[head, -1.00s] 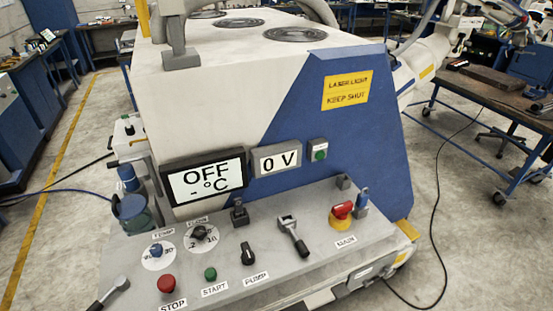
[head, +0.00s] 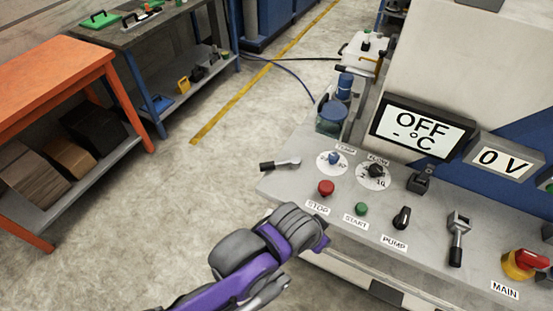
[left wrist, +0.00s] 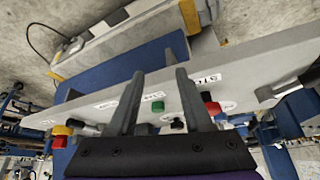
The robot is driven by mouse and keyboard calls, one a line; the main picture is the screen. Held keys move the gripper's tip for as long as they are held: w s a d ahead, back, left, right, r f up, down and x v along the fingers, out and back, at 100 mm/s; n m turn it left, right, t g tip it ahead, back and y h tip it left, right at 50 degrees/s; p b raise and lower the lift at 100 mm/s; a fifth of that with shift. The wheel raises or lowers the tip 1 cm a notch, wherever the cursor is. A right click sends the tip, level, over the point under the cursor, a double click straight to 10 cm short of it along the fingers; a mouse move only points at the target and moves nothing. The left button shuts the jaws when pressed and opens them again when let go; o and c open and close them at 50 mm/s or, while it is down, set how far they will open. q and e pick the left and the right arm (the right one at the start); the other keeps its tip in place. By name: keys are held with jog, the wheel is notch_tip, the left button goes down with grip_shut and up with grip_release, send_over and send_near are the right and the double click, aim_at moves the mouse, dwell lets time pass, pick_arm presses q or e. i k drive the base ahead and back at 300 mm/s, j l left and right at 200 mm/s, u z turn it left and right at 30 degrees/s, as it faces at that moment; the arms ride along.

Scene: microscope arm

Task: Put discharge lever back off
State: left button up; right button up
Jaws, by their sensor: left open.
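The grey control panel (head: 330,240) carries a black-handled lever (head: 458,238) on its right half and a similar lever (head: 280,164) at its left end. No discharge label is readable, so I cannot tell which is the discharge lever. The left-end lever also shows in the left wrist view (left wrist: 266,93). My purple and grey left arm reaches in from the bottom, in front of the panel's front edge. In the left wrist view my left gripper (left wrist: 160,73) is open, with nothing between its two fingers. My right gripper is out of view.
The panel also holds a red STOP button (head: 326,188), green START button (head: 361,209), black PUMP knob (head: 401,218) and red MAIN switch (head: 532,259). A display (head: 418,135) reads OFF; another (head: 503,158) reads 0 V. An orange table (head: 50,80) stands left; floor between is clear.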

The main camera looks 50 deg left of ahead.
aim_at(295, 161)
jog(key=j+u, duration=0.15)
jog(key=u, duration=1.55)
jog(key=i+l+z, duration=0.15)
jog(key=z, duration=0.2)
